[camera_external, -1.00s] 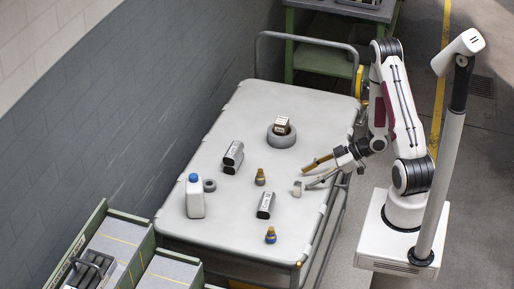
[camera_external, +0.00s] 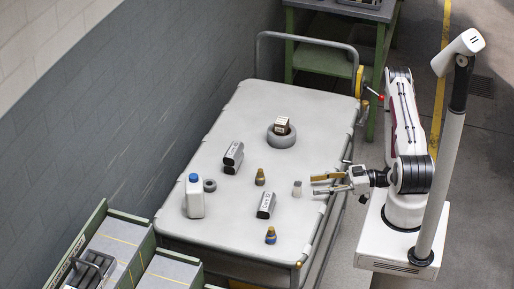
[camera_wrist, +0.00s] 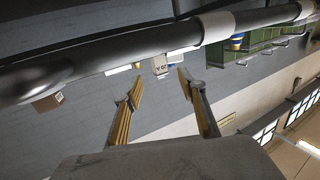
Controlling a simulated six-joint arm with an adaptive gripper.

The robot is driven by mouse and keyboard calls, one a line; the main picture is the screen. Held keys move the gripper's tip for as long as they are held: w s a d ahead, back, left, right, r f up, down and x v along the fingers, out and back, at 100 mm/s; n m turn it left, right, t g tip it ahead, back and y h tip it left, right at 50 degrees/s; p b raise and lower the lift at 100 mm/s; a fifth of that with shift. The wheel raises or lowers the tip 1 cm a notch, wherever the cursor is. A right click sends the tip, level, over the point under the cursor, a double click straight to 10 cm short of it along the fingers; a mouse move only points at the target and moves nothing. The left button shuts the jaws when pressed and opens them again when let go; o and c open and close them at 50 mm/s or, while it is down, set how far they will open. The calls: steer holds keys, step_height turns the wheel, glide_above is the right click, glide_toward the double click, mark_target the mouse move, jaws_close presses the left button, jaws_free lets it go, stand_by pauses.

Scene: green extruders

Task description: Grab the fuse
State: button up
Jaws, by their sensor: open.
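A small white-grey piece (camera_external: 297,188), which may be the fuse, stands upright on the grey cart top (camera_external: 232,118). It is too small for me to be sure what it is. My gripper (camera_external: 313,184) is just right of it, fingers spread and pointing left, and nothing is held. The fingertips look apart from the piece. In the wrist view my gripper (camera_wrist: 160,88) is open with nothing between its fingers. A pale block with dark marks (camera_wrist: 160,65) shows beyond the tips; I cannot tell which object it is.
A large grey ring (camera_external: 281,139) holds a small box. The cart handle (camera_external: 305,40) rises behind.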

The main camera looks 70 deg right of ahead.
mark_target(298, 184)
steer(key=shift+w+a, duration=0.1)
stand_by(0.5)
steer(key=shift+x, duration=1.1)
steer(key=shift+w+r, duration=0.1)
steer(key=shift+w, duration=0.15)
steer(key=shift+r+x, duration=0.1)
steer(key=shift+x, duration=1.1)
steer(key=shift+r+x, duration=0.15)
steer(key=shift+x, duration=1.05)
jaws_close()
